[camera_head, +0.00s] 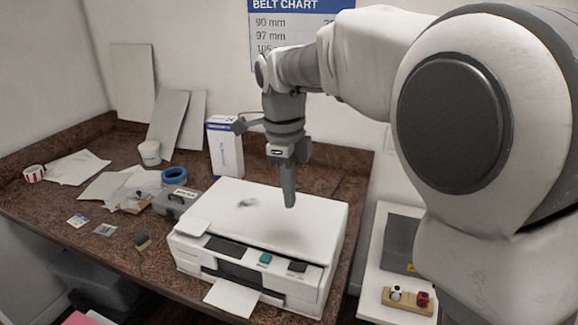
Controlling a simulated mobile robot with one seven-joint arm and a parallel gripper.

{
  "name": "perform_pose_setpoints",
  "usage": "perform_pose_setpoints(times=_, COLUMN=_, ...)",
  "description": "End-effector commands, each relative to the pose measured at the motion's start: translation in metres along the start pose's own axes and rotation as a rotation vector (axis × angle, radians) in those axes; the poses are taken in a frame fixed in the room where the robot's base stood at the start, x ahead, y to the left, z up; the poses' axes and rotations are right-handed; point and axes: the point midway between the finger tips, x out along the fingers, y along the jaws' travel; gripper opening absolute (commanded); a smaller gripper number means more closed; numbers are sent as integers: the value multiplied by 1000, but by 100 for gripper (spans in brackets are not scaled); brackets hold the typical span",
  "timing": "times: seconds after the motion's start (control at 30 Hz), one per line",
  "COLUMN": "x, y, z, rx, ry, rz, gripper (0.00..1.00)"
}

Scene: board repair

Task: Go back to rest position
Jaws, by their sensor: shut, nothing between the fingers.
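My gripper (289,196) points down above the white printer-like machine (290,215) on the brown counter. Its fingers are together, with nothing seen between them. The fingertips are over the right part of the machine's lid; whether they touch it I cannot tell. My arm reaches in from the right and hides part of the wall and counter.
Behind the machine stands a white box (225,147). To its left are a blue tape roll (174,176), a grey case (177,203), papers and a white cup (149,152). At right, a lower white surface (369,270) holds a wooden block (407,301) with red and white knobs.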

Motion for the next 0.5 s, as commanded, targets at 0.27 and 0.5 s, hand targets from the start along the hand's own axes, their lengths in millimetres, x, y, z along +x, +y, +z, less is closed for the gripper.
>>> perform_pose_setpoints(times=0.27, x=-18, y=16, z=-43, rx=-289, ry=-51, rz=-65, gripper=0)
perform_pose_setpoints(times=0.5, x=-27, y=37, z=-84, rx=-615, ry=-71, rz=-158, gripper=0)
